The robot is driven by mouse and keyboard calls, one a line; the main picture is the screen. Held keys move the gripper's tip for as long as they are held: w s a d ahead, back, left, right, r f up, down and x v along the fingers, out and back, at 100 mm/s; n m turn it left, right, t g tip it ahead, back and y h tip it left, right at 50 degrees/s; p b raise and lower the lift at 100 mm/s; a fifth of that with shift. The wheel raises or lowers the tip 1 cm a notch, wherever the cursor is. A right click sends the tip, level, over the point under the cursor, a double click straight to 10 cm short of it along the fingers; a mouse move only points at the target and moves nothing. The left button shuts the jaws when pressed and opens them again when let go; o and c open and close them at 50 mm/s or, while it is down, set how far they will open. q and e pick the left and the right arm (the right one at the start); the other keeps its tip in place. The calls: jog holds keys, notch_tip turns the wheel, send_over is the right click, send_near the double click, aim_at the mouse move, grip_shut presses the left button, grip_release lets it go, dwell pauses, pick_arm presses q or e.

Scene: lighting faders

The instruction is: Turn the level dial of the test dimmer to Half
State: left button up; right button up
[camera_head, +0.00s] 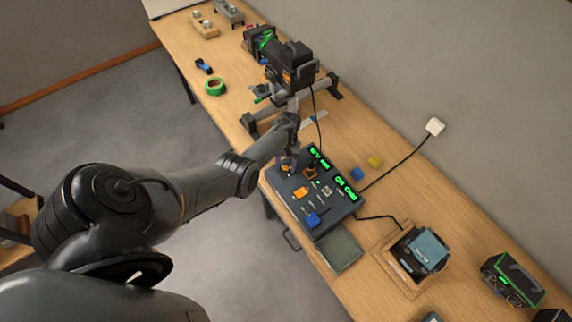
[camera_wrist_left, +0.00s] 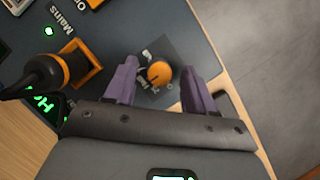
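The test dimmer is a dark grey console (camera_head: 345,212) on the bench, with green lit displays and several controls. Its round orange dial (camera_wrist_left: 160,73) sits on a dark square plate with white markings, partly hidden and too small to read surely. The dial's pointer direction is unclear. My left gripper (camera_wrist_left: 159,66) is open, its two purple fingers on either side of the dial, with gaps visible. In the head view my left gripper (camera_head: 288,161) reaches down over the console's far left corner, hiding most of the dial. My right gripper is out of view.
A black plug with an orange ring (camera_wrist_left: 45,75) stands beside an orange square frame (camera_wrist_left: 85,68) close to the left finger. A lamp on a stand (camera_head: 290,70) is behind the arm.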

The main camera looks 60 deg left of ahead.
pick_arm(q)
jog(key=p+v, duration=0.5)
jog(key=v, duration=0.5)
jog(key=shift+a+r, duration=0.15)
jog(key=shift+r, duration=0.2)
jog(key=shift+f, duration=0.1)
